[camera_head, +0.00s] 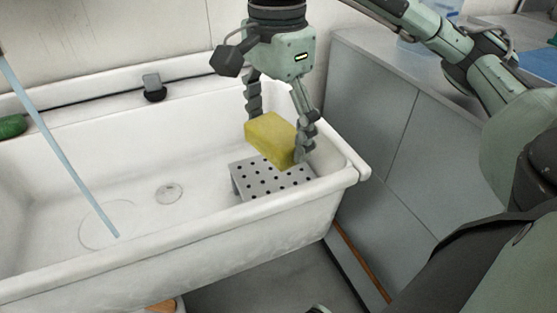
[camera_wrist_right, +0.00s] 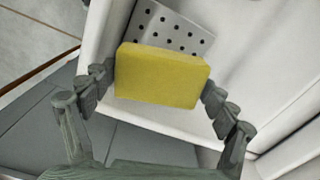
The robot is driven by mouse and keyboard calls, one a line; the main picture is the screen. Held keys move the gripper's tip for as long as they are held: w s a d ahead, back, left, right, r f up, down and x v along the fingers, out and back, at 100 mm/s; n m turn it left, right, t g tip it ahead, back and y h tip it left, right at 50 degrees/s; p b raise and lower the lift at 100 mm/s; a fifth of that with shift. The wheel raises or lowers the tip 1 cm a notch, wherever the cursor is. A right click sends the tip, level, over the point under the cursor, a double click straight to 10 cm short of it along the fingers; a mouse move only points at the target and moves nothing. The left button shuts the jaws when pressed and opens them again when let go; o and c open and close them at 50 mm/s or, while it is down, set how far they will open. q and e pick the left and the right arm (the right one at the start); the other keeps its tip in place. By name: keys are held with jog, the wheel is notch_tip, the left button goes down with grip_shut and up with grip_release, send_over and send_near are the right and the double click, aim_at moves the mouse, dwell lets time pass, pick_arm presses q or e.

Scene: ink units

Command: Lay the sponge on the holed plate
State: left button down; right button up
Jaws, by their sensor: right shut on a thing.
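The yellow sponge (camera_head: 271,138) is held between the two fingers of my right gripper (camera_head: 277,128), over the holed plate (camera_head: 262,182). The plate is a grey metal sheet with rows of dark holes, at the right end of the white sink. The sponge covers the plate's far part in the head view; I cannot tell surely if they touch. In the right wrist view the sponge (camera_wrist_right: 162,76) fills the gap between the fingers, and the plate (camera_wrist_right: 190,22) shows beyond it. My left gripper is not in view.
The white sink (camera_head: 215,239) has a rim around it and a drain (camera_head: 169,192) on its floor. A light blue rod (camera_head: 62,150) leans into it at left. A green thing (camera_head: 12,127) lies on the back ledge. A grey cabinet (camera_head: 375,110) stands at right.

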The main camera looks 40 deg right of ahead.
jog(key=shift+w+r+p, duration=0.55)
jog(key=shift+r+p, duration=0.3)
jog(key=shift+p, duration=0.3)
jog(key=a+r+n, duration=0.2)
jog(key=a+n, duration=0.9)
jog(key=n, duration=0.4)
send_over(276, 178)
notch_tip(276, 178, down, 6)
jog(key=shift+f, duration=0.25)
notch_tip(276, 178, down, 4)
jog(key=shift+f, duration=0.1)
jog(key=shift+f, duration=0.1)
